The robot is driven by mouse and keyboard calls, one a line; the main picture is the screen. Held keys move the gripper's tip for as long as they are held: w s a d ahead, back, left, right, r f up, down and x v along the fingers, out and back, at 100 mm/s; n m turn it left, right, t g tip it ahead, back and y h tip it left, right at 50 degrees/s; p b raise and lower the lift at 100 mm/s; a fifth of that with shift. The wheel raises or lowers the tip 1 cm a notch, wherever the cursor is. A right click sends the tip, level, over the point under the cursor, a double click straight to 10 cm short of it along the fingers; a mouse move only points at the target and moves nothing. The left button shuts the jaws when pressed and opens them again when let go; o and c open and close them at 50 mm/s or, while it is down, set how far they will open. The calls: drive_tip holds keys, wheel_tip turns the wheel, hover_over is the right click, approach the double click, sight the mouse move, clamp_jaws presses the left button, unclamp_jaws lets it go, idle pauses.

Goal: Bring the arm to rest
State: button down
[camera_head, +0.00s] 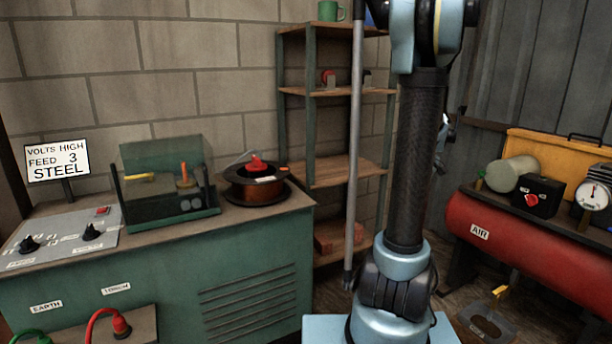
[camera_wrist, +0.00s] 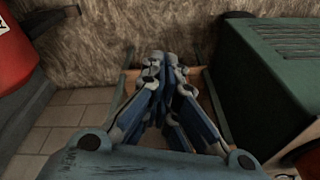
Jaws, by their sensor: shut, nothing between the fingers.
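My arm (camera_head: 415,160) stands upright right of centre in the head view, in front of the wall corner. My gripper (camera_wrist: 166,64) is in the middle of the wrist view, its blue and grey fingers drawn together with nothing between them. In the head view only a small part of the gripper's linkage (camera_head: 445,132) seems to show behind the arm; the rest is hidden.
A green welder cabinet (camera_head: 250,255) with a wire spool (camera_head: 256,186) on top stands left. A shelf (camera_head: 330,172) is behind the arm, a grey upright pole (camera_head: 355,150) beside it. A red air tank (camera_head: 520,247) is right. Floor shows between arm and tank.

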drive_tip(key=s+a+r, duration=0.2)
drive_tip(key=s+a, duration=0.4)
drive_tip(key=a, duration=0.2)
drive_tip(key=s+a+f, duration=0.2)
drive_tip(key=s+a, duration=0.1)
drive_tip(key=s, duration=0.3)
drive_tip(key=s+a+f+m, duration=0.1)
drive_tip(key=s+a+f, duration=0.2)
drive_tip(key=s, duration=0.4)
drive_tip(key=s+a+f, duration=0.2)
drive_tip(key=s+a, duration=0.3)
drive_tip(key=s, duration=0.2)
drive_tip(key=shift+s+a+f+m+h, duration=0.2)
drive_tip(key=shift+f+m+h, duration=0.2)
